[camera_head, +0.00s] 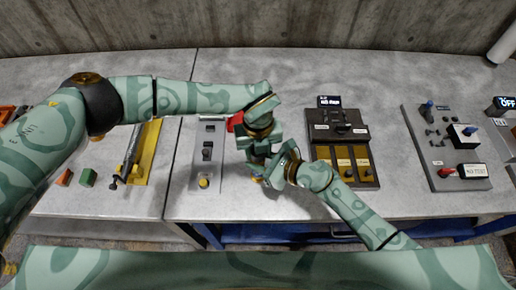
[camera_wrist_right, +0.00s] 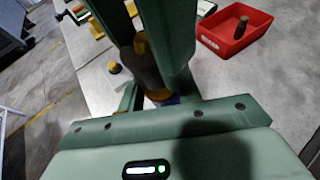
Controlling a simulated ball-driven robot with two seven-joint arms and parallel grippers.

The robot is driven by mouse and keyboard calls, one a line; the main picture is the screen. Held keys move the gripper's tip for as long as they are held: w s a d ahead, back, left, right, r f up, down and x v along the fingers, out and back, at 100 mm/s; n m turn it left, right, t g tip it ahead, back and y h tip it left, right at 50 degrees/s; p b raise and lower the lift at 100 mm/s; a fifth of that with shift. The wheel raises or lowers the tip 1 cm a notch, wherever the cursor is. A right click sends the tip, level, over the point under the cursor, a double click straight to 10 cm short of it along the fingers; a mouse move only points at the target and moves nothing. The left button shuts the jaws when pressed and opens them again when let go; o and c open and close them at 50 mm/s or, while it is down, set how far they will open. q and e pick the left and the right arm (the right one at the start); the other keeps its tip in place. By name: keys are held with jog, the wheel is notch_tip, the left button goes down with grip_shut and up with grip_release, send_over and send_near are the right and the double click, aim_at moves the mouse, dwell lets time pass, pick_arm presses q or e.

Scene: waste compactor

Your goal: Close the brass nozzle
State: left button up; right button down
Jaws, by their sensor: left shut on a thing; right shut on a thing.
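My left gripper (camera_head: 258,148) and my right gripper (camera_head: 272,168) meet above the middle of the table in the head view. Both are shut, and they hide most of what is between them there. In the right wrist view, a brass nozzle (camera_wrist_right: 142,45) with a dark body (camera_wrist_right: 146,70) is between the green fingers of my right gripper (camera_wrist_right: 155,60). Brass colour also shows lower down on it. The head view does not show the nozzle clearly, and I cannot tell whether its valve is open or shut.
A red tray (camera_wrist_right: 235,38) with a brown cylinder in it stands on the table; my left gripper partly hides it in the head view. A grey switch panel (camera_head: 207,160) is left of the grippers. A dark control box (camera_head: 340,135) and a grey panel (camera_head: 445,150) stand to the right.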

pick_arm(q)
jog(key=o, duration=1.1)
jog(key=shift+s, duration=0.1)
jog(key=shift+d, duration=0.1)
jog(key=shift+r, duration=2.3)
jog(key=shift+c, duration=0.6)
